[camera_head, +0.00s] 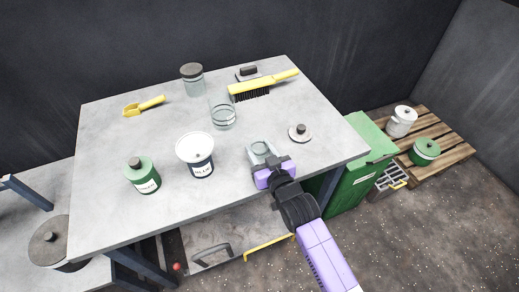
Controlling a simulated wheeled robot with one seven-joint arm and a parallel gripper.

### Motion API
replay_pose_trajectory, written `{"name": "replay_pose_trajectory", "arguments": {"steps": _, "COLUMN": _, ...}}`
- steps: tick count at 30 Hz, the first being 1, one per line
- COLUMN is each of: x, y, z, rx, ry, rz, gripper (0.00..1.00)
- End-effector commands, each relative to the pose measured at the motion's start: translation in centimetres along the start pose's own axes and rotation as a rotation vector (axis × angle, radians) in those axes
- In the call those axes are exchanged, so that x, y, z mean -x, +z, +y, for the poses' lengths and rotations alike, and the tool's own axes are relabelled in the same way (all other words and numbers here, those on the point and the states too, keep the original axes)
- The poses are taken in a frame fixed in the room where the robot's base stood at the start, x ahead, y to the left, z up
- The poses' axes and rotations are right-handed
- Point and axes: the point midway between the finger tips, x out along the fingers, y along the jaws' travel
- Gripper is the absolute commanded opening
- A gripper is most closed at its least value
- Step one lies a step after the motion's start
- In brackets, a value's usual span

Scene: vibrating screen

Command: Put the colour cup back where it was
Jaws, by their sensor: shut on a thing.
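My gripper (266,168) is at the front right of the table and is shut on a small clear, greyish cup (262,148). My gripper hides the cup's lower part, so I cannot tell whether it touches the table. A clear glass beaker (222,117) stands upright behind and to the left. A green lidded pot with a label (145,180) stands further left. No thing is clearly marked as the colour cup.
A grey table (110,115) bears a lidded glass jar (192,78), a yellow scoop (144,106), a yellow brush (262,86) and a round lid (299,133). A green bin (353,175) stands to the right, near a pallet (443,140) with pots.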

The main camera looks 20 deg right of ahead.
Motion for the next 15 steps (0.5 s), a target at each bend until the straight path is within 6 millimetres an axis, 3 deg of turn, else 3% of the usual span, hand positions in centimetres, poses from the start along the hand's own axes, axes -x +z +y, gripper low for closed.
{"name": "replay_pose_trajectory", "arguments": {"steps": 8, "x": -0.08, "y": 0.38, "z": 0.02, "rx": 0.0, "ry": 0.0, "rz": 0.0, "gripper": 0.04}}
{"name": "replay_pose_trajectory", "arguments": {"steps": 9, "x": -0.05, "y": 0.23, "z": 0.02, "rx": 0.0, "ry": 0.0, "rz": 0.0, "gripper": 0.52}}
{"name": "replay_pose_trajectory", "arguments": {"steps": 11, "x": -0.05, "y": 0.21, "z": 0.02, "rx": 0.0, "ry": 0.0, "rz": 0.0, "gripper": 0.64}}
{"name": "replay_pose_trajectory", "arguments": {"steps": 15, "x": -0.05, "y": 0.21, "z": 0.02, "rx": 0.0, "ry": 0.0, "rz": 0.0, "gripper": 0.66}}
